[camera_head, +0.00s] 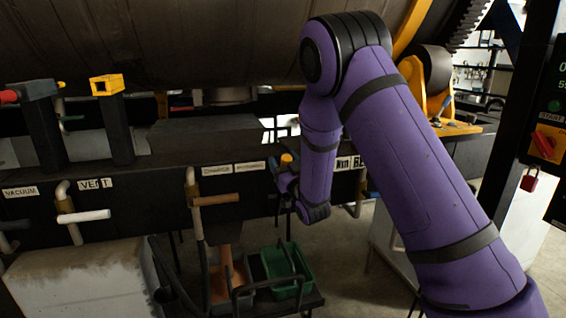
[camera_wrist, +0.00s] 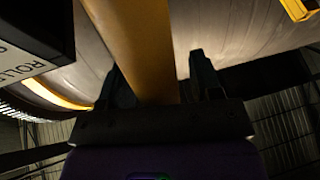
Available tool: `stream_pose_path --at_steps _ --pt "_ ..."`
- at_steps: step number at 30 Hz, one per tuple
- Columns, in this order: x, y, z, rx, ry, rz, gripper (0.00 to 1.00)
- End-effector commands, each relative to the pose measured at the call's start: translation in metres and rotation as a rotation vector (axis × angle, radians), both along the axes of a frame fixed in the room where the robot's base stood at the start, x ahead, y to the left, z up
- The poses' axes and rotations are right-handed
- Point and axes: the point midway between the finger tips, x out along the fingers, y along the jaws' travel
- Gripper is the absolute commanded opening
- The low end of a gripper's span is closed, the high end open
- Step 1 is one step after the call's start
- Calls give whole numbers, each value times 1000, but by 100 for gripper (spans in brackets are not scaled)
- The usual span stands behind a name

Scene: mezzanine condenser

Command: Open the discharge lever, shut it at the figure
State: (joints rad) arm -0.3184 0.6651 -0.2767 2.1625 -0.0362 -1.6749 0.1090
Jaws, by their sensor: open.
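A row of levers hangs on a dark panel in the head view. A brown-handled lever (camera_head: 215,199) hangs below two small white labels (camera_head: 233,168) whose words are too small to read surely, so I cannot tell which lever is the discharge one. An orange-tipped handle (camera_head: 287,160) shows beside my gripper (camera_head: 284,181), partly hidden by my wrist. In the wrist view my gripper (camera_wrist: 160,80) is open, with a yellow-orange bar (camera_wrist: 138,45) between its fingers. I cannot tell whether they touch it. A display (camera_head: 561,75) at the right edge is cut off, so its figure is unreadable.
A white-handled lever (camera_head: 83,216) hangs under the VENT label (camera_head: 93,184). A large drum (camera_head: 200,40) spans the top. A green bin (camera_head: 287,268) stands below the panel. A control box with a red knob (camera_head: 546,143) and a padlock (camera_head: 529,180) is at right.

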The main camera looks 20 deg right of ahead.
Motion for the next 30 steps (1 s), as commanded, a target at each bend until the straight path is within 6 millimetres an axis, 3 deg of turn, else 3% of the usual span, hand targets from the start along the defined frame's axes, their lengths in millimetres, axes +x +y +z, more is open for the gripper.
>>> stream_pose_path --at_steps 5,18,30 --pt "-16 -4 -8 0 3 -1 59" --pt "-83 -19 -39 -1 4 -2 59" --pt "-96 -21 -44 0 0 0 59"
